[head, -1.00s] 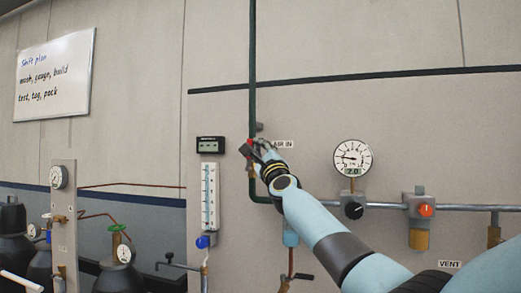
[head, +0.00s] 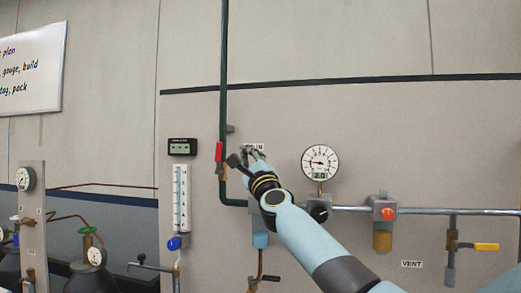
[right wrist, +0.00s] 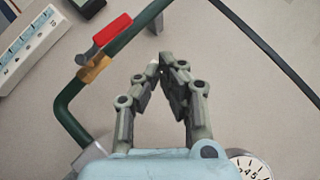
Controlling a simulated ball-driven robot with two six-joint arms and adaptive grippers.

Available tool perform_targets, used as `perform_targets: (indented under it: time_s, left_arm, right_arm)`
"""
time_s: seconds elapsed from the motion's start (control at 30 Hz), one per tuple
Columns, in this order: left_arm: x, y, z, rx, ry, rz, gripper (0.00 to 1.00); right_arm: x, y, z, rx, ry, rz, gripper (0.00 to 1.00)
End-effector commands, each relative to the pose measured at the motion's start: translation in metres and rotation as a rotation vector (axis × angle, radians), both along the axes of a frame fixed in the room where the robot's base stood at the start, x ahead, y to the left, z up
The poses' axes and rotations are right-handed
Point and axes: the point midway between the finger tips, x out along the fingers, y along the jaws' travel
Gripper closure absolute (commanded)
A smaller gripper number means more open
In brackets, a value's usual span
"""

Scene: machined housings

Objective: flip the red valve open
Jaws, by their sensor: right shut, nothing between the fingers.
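The red valve handle (head: 219,151) stands upright along the dark green vertical pipe, above a brass valve body (head: 221,172). In the right wrist view the red handle (right wrist: 112,29) lies roughly parallel to the pipe, with the brass body (right wrist: 93,68) at its lower end. My right gripper (head: 246,150) is just right of the handle, apart from it, in front of the panel near the air-in label. In the right wrist view its fingertips (right wrist: 161,67) meet with nothing between them. My left gripper is not in view.
A gauge (head: 320,162), a black knob (head: 319,211) and an orange-red button (head: 388,214) are to the right on a horizontal pipe. A yellow-handled valve (head: 485,247) is at far right. A flow tube (head: 181,198) and a small display (head: 182,146) stand left of the green pipe.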

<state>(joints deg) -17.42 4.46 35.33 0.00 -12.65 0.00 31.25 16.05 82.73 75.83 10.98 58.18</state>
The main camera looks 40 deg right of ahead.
Motion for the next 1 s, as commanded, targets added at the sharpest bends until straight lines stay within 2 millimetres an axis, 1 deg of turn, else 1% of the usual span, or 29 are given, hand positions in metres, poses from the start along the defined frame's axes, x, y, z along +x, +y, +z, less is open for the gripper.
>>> perform_targets:
  time_s: [0.03,0.13,0.2,0.33,0.43,0.6,1.0]
  left_arm:
    - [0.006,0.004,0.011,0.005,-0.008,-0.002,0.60]
    - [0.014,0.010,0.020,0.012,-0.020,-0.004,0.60]
    - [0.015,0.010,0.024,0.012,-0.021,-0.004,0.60]
    - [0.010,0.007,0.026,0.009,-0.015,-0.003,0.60]
    - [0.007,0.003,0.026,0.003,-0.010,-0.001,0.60]
    - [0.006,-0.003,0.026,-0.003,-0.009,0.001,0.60]
    - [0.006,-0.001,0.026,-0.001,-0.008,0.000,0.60]
  right_arm:
    - [-0.009,0.000,0.003,-0.001,0.002,0.000,1.00]
    - [-0.027,0.002,0.001,-0.002,0.002,0.000,1.00]
    - [-0.038,0.003,-0.001,-0.001,0.002,0.000,1.00]
    - [-0.051,0.003,-0.003,-0.001,0.000,0.000,1.00]
    - [-0.056,0.004,-0.004,-0.001,0.000,0.000,1.00]
    - [-0.057,0.004,-0.005,-0.001,0.000,0.000,1.00]
    - [-0.057,0.005,-0.005,-0.002,0.002,0.001,1.00]
